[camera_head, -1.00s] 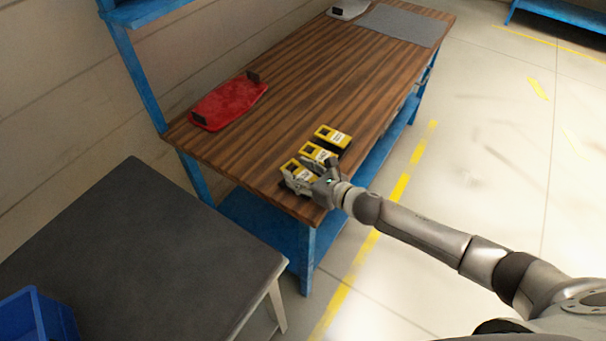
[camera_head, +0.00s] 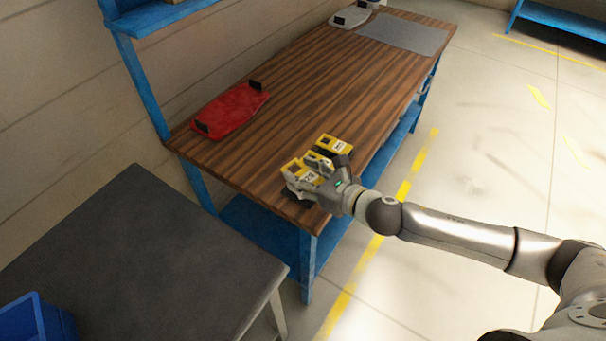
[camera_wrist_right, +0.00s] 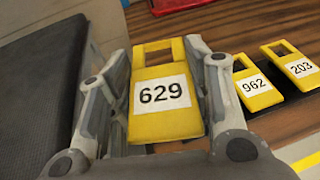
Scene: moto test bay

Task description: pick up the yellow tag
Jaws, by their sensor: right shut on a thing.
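Several yellow tags with white number labels are near the front corner of the wooden table. My right gripper (camera_head: 309,176) is shut on the nearest yellow tag (camera_head: 294,167). In the right wrist view this tag (camera_wrist_right: 163,112) reads 629 and has a rectangular opening at its top. The fingers (camera_wrist_right: 162,75) press on its two sides. Tag 962 (camera_wrist_right: 254,87) and tag 203 (camera_wrist_right: 298,67) sit to its right, on black bases. My left gripper is not in view.
The wooden table (camera_head: 270,130) holds a red tray (camera_head: 230,113) at the back left and a grey mat (camera_head: 405,33) at the far end. A dark-topped table (camera_head: 140,245) with a blue bin (camera_head: 35,322) stands at the left. The middle of the wooden table is clear.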

